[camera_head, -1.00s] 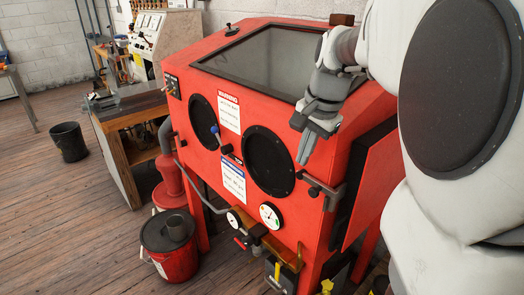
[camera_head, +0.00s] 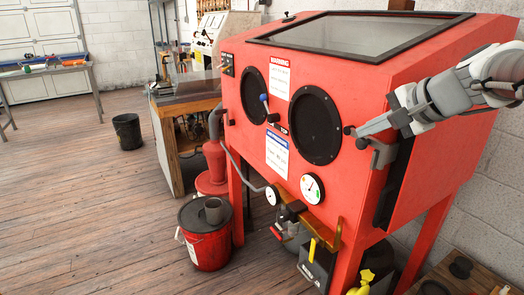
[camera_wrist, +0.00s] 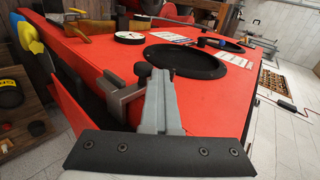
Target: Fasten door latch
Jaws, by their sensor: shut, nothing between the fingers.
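The red blasting cabinet (camera_head: 330,185) has a side door (camera_head: 430,185) at its right with a dark edge (camera_head: 396,185). A grey latch (camera_head: 380,153) with dark knobs sits at the front right corner, beside the right round glove port. It also shows in the wrist view as a grey bracket (camera_wrist: 120,95) with a black knob (camera_wrist: 142,70). My gripper (camera_head: 360,131) is shut and empty, its tips right at the latch. In the wrist view my fingers (camera_wrist: 158,80) lie just right of the knob; I cannot tell whether they touch. Whether the latch is engaged is unclear.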

